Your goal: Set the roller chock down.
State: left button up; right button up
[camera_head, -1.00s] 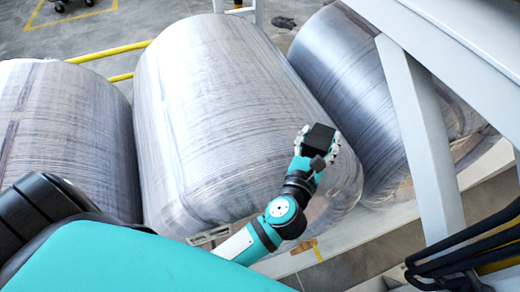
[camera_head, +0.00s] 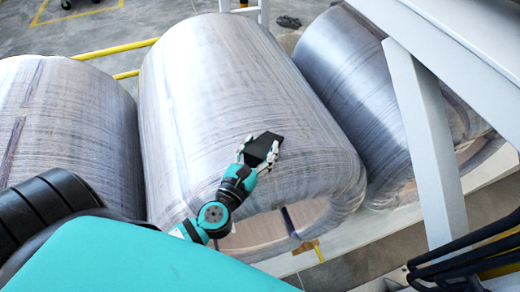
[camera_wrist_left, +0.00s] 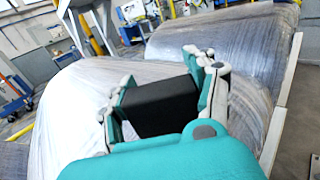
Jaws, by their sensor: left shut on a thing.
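The roller chock is a black block (camera_head: 264,147). My left gripper (camera_head: 259,150) is shut on it, with a pale finger on each side. The block is in front of the middle wrapped coil (camera_head: 215,90) in the head view; I cannot tell whether it touches the wrap. In the left wrist view the black block (camera_wrist_left: 160,107) sits between the two fingers of the left gripper (camera_wrist_left: 165,100), with the wrapped coil (camera_wrist_left: 65,110) behind it. My right gripper is not in view.
Wrapped coils stand on either side, one at the left (camera_head: 65,125) and one at the right (camera_head: 355,90). A grey-white steel post (camera_head: 425,140) rises at the right. Dark cables (camera_head: 470,245) hang at lower right. A yellow rail (camera_head: 115,50) runs behind the coils.

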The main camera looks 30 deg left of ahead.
pick_arm(q)
jog(key=shift+f, duration=0.15)
jog(key=shift+f, duration=0.2)
jog(key=o, duration=1.5)
jog(key=shift+r, duration=0.15)
